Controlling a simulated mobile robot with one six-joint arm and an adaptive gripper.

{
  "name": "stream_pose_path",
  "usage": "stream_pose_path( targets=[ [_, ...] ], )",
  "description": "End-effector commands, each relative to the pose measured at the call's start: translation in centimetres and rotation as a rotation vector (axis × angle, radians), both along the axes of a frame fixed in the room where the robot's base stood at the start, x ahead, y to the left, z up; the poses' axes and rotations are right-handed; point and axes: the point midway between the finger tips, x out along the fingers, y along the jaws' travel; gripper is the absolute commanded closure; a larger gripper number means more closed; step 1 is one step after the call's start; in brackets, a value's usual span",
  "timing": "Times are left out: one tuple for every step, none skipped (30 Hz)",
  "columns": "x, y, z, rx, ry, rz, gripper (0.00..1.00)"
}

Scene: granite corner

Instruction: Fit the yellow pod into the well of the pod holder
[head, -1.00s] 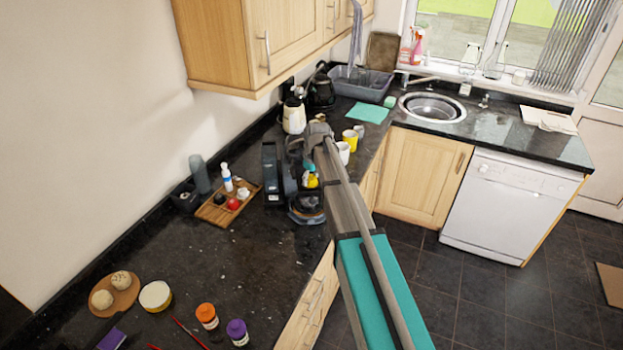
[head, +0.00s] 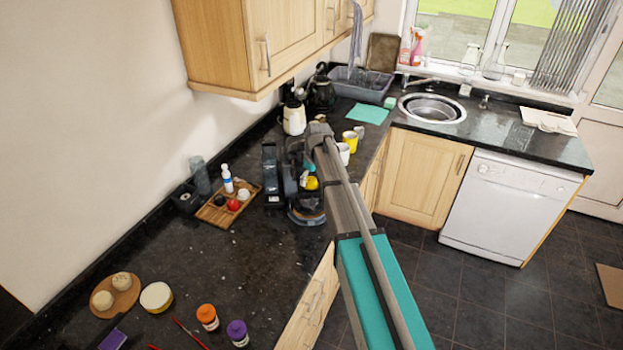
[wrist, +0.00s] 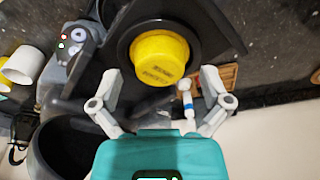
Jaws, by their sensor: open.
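The yellow pod (wrist: 160,56) sits within the dark round ring of the pod holder (wrist: 126,50) in the wrist view. Its yellow body stands out above the ring, and how deep it sits cannot be told. My gripper (wrist: 160,75) is open, with one finger on each side of the pod's near edge and a gap to each. In the head view the pod (head: 312,183) shows as a small yellow patch on the dark machine (head: 271,175). My arm partly covers this spot, and the gripper (head: 309,170) is hard to make out there.
A wooden tray (head: 215,215) with small items stands left of the machine. A yellow mug (head: 350,140) and white mugs stand behind my arm, near the counter edge. A white kettle (head: 294,118) is farther back. The counter in front of the machine is mostly clear.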

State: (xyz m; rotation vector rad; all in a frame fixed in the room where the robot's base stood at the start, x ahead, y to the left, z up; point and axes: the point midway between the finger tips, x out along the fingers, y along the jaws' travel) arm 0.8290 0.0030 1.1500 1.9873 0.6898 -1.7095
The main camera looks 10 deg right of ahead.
Motion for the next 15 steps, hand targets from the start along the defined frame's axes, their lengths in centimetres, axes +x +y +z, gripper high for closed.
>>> stream_pose_path(
  targets=[
    [-0.1,0.0,0.6,0.000,0.000,0.000,0.03],
    [-0.1,-0.1,0.8,0.000,0.000,0.000,0.03],
    [-0.1,-0.1,1.1,0.000,0.000,0.000,0.03],
    [-0.1,-0.1,1.3,0.000,0.000,0.000,0.03],
    [-0.2,-0.1,1.6,0.000,0.000,0.000,0.03],
    [-0.2,-0.2,1.9,0.000,0.000,0.000,0.03],
    [-0.2,-0.2,2.2,0.000,0.000,0.000,0.03],
    [-0.3,-0.2,2.4,0.000,0.000,0.000,0.03],
    [-0.3,-0.2,2.8,0.000,0.000,0.000,0.03],
    [-0.3,-0.3,3.0,0.000,0.000,0.000,0.03],
    [-0.4,-0.3,3.3,0.000,0.000,0.000,0.03],
    [-0.4,-0.3,3.6,0.000,0.000,0.000,0.03],
    [-0.4,-0.3,3.9,0.000,0.000,0.000,0.03],
    [-0.5,-0.4,4.1,0.000,0.000,0.000,0.03],
    [-0.5,-0.4,4.4,0.000,0.000,0.000,0.03]
  ],
)
